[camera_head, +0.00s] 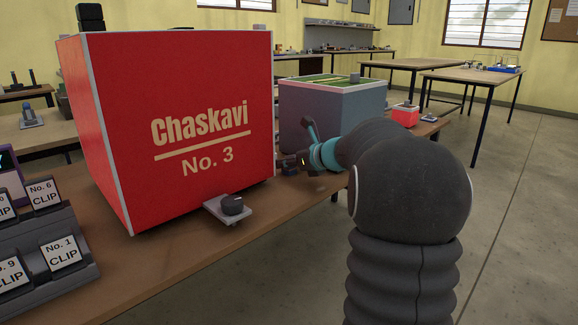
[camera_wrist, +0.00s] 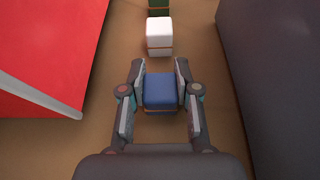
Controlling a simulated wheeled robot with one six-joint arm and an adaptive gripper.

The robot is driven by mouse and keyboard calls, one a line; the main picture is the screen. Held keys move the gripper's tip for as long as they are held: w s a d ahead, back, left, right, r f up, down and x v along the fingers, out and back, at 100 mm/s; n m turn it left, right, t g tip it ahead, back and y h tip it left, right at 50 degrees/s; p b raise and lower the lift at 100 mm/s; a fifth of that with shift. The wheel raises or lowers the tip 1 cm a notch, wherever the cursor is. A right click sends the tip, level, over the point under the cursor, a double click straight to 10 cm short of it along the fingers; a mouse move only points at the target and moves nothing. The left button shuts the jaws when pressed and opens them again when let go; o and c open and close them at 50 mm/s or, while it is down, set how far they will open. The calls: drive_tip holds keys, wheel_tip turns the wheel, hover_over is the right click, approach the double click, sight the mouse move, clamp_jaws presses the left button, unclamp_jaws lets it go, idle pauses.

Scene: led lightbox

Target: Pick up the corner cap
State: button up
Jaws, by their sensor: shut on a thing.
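A small blue cube-shaped piece (camera_wrist: 160,90) with a thin orange band near its base sits between my fingers in the wrist view. It may be the corner cap, but no label shows. My gripper (camera_wrist: 160,72) is shut on it, with one finger on its left side and one on its right. In the head view my gripper (camera_head: 300,161) is beyond the red box's right edge, low over the table, and is partly hidden by my arm. I cannot tell whether the piece touches the table.
A white cube (camera_wrist: 159,36) and a dark green one (camera_wrist: 159,7) stand in line beyond the blue piece. The red lightbox (camera_head: 180,120) is close on the left and a grey box (camera_head: 330,120) stands on the right. A narrow strip of wooden table (camera_wrist: 100,115) lies between them.

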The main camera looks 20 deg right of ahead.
wheel_tip(320, 180, up, 10)
drive_tip(key=shift+r+p, duration=0.1)
drive_tip(key=shift+p, duration=1.1)
drive_tip(key=shift+o, duration=1.3)
clamp_jaws()
drive_tip(key=shift+r+p, duration=0.95)
drive_tip(key=shift+p, duration=0.15)
